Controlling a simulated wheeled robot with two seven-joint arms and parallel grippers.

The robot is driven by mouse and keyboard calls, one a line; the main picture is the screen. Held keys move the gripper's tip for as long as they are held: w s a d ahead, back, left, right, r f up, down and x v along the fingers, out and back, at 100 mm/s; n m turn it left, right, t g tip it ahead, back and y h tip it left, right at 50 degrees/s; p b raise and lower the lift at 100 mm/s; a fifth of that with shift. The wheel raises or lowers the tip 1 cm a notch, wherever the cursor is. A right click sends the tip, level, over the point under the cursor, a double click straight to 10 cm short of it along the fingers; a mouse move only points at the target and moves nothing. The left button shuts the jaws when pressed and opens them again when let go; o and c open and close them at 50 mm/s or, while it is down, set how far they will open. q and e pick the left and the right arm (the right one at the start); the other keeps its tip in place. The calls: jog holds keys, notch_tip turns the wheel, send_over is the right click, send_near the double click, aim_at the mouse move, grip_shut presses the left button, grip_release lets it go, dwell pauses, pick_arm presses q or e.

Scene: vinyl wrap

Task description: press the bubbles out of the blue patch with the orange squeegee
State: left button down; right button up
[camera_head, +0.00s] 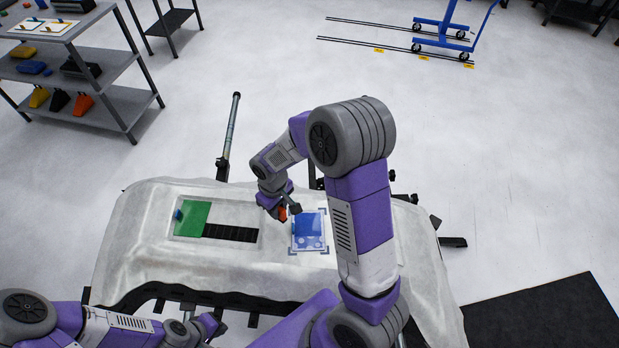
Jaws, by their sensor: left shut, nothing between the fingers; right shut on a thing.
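The blue patch (309,227) lies on the pale draped panel, inside corner marks. Its upper part is a deeper, even blue. Its lower part is paler, with round bubble-like spots. My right gripper (285,206) is shut on the orange squeegee (282,214), at the upper left side of the patch. I cannot tell whether the squeegee touches the surface. My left gripper (213,329) is shut and empty, low in the picture in front of the panel's near edge.
The draped panel (130,245) also bears a green sheet (192,217) beside a black slatted strip (231,233). A grey shelf (115,105) with coloured tools stands at the upper left. A blue cart (440,45) stands far back. A dark mat (550,318) lies at the lower right.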

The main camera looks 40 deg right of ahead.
jog(key=s+d+r+n+p, duration=0.2)
jog(key=s+d+n+p, duration=0.15)
jog(key=d+n, duration=0.65)
jog(key=shift+m, duration=0.9)
jog(key=shift+w+d+f+b, duration=0.15)
jog(key=shift+d+f+b, duration=0.1)
jog(key=shift+f+b, duration=0.65)
jog(key=shift+w+d+f+b, duration=0.2)
jog(key=shift+f+b, duration=0.3)
jog(key=shift+f, duration=0.7)
jog(key=shift+w+d+f+b, duration=0.1)
jog(key=shift+d+f+b, duration=0.2)
jog(key=shift+f+b, duration=0.6)
jog(key=shift+f+b, duration=0.45)
jog(key=shift+f, duration=0.5)
jog(key=shift+s+a+r, duration=0.1)
jog(key=shift+s+a, duration=0.5)
jog(key=shift+s, duration=0.35)
jog(key=shift+s+a, duration=0.65)
jog(key=shift+s, duration=0.25)
